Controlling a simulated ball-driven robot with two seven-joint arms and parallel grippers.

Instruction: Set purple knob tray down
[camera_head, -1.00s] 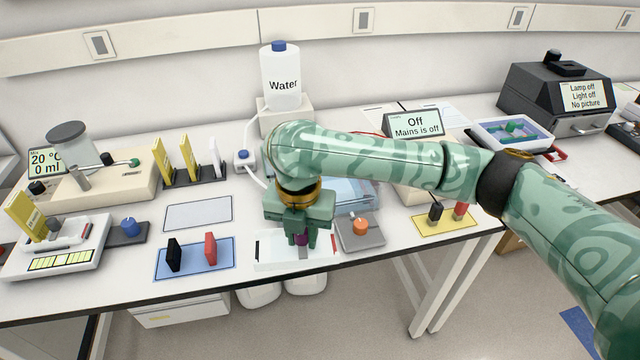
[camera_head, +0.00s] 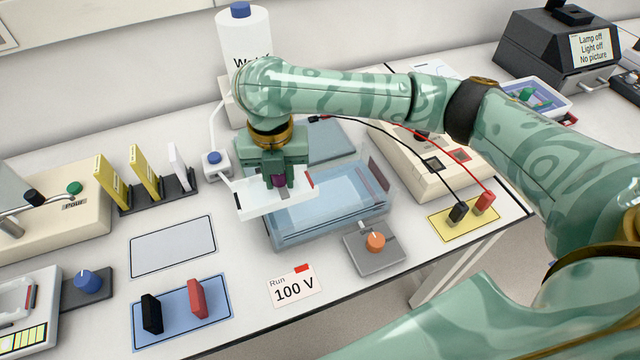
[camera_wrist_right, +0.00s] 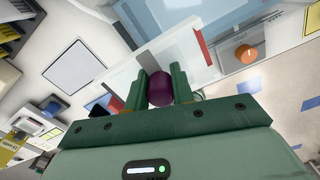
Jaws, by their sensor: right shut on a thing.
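The clear-white tray (camera_head: 252,206) with a purple knob (camera_head: 279,182) hangs from my right gripper (camera_head: 279,178). The gripper is shut on the knob, which shows between its fingers in the right wrist view (camera_wrist_right: 160,86). The tray is raised above the bench, slightly tilted in the picture, with a red mark at its right end. Its right part overlaps the left edge of the clear blue tank (camera_head: 335,212) in the head view. I cannot tell how high above the tank it is. My left gripper is not in view.
A "Run 100 V" card (camera_head: 294,287) lies in front of the tank. A grey box with an orange knob (camera_head: 375,243) stands to its right. An empty outlined grey mat (camera_head: 172,247) lies to the left.

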